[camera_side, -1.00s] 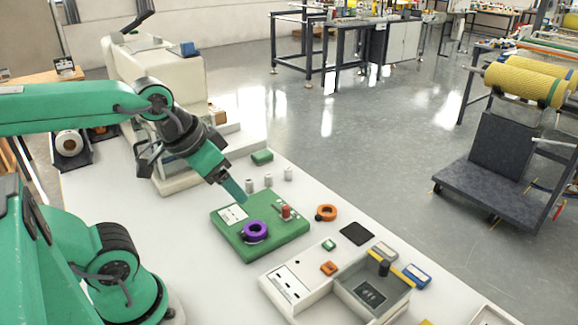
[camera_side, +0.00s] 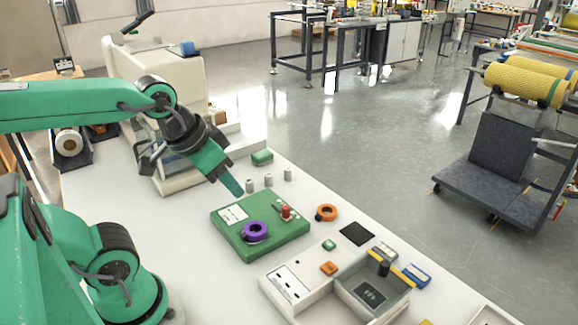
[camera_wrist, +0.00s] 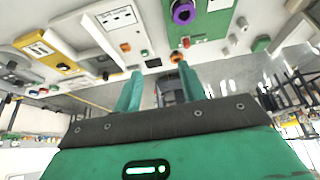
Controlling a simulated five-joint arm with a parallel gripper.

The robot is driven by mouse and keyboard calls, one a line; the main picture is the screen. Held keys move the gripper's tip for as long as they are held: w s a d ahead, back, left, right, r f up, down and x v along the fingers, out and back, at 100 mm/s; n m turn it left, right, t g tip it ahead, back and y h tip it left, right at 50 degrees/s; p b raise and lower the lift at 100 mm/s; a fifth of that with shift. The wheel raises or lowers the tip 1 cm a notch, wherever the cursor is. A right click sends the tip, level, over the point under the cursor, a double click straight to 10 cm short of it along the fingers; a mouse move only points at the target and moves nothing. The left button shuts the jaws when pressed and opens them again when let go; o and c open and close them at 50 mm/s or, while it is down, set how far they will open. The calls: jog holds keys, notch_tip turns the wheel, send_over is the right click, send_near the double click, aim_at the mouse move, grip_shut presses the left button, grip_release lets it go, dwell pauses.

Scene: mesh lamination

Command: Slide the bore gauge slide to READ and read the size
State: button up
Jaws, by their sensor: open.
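The bore gauge looks to be the green plate (camera_side: 262,243) on the white bench, with a white label card (camera_side: 233,214) at its left. A purple ring (camera_side: 255,231) sits on its front part. A small red knob (camera_side: 286,211), likely the slide, stands near its right edge; its markings are too small to read. The plate with the purple ring (camera_wrist: 183,12) also shows at the top of the wrist view. My gripper (camera_side: 238,190) is above the bench behind the plate, touching nothing. Its two green fingers (camera_wrist: 160,72) are apart and empty in the wrist view.
An orange ring (camera_side: 326,212) lies right of the plate. Several small grey cylinders and a green block (camera_side: 262,157) stand behind it. A white tray unit (camera_side: 283,304) with a grey compartment stands in front right. A black pad (camera_side: 357,234) lies near the bench edge.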

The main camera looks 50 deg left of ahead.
jog(key=w, duration=0.1)
jog(key=m+g, duration=0.3)
jog(key=g, duration=0.2)
send_over(286, 207)
notch_tip(286, 207, down, 12)
jog(key=shift+s+d, duration=0.15)
jog(key=shift+w+f+g, duration=0.25)
jog(key=shift+f+g, duration=0.05)
jog(key=shift+f, duration=0.1)
jog(key=shift+f, duration=3.9)
jog(key=shift+c, duration=0.2)
jog(key=shift+a, duration=0.2)
grip_shut()
